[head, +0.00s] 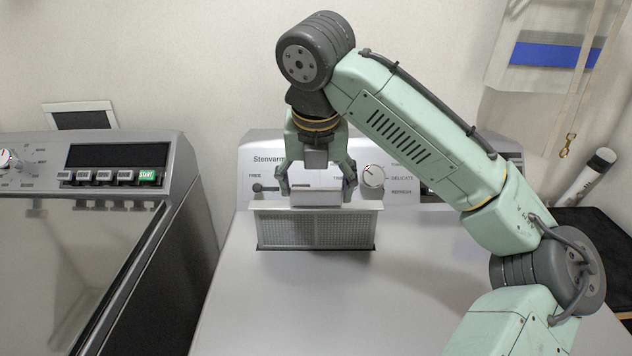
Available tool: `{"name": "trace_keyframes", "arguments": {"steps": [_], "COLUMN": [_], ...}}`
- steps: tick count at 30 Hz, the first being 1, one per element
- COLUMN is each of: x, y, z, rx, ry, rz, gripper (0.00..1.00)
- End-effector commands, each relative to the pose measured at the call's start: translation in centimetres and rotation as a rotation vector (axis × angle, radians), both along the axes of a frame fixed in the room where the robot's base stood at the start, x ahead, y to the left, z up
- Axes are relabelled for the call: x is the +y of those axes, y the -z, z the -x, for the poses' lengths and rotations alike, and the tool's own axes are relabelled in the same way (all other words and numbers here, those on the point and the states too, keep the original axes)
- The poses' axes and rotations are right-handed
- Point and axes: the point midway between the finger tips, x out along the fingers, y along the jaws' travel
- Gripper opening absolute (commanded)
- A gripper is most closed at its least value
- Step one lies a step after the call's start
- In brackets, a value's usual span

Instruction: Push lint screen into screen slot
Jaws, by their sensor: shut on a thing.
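The lint screen (315,230) is a grey mesh panel with a pale top ledge and a handle block above it. It stands roughly upright over the washer top. My gripper (316,188) points down and is shut on the handle block, one finger on each side. The screen's lower edge meets a dark line, the screen slot (372,249), in the washer top near the control panel. Most of the mesh shows above the slot. How deep the lower edge sits cannot be told.
The washer's flat top (300,310) is clear in front of the screen. Its control panel (262,160), with a knob (373,176), stands behind my gripper. Another appliance (95,165) is at left. A white tube (588,176) and dark surface (600,232) are at right.

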Motion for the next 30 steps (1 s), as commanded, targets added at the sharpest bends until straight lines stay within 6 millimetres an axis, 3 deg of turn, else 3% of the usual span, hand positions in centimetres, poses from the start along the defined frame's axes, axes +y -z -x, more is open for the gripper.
{"name": "trace_keyframes", "arguments": {"steps": [30], "x": [0.0], "y": [2.6], "z": [0.0], "rx": [0.000], "ry": [0.000], "rz": [0.000], "gripper": [0.42]}}
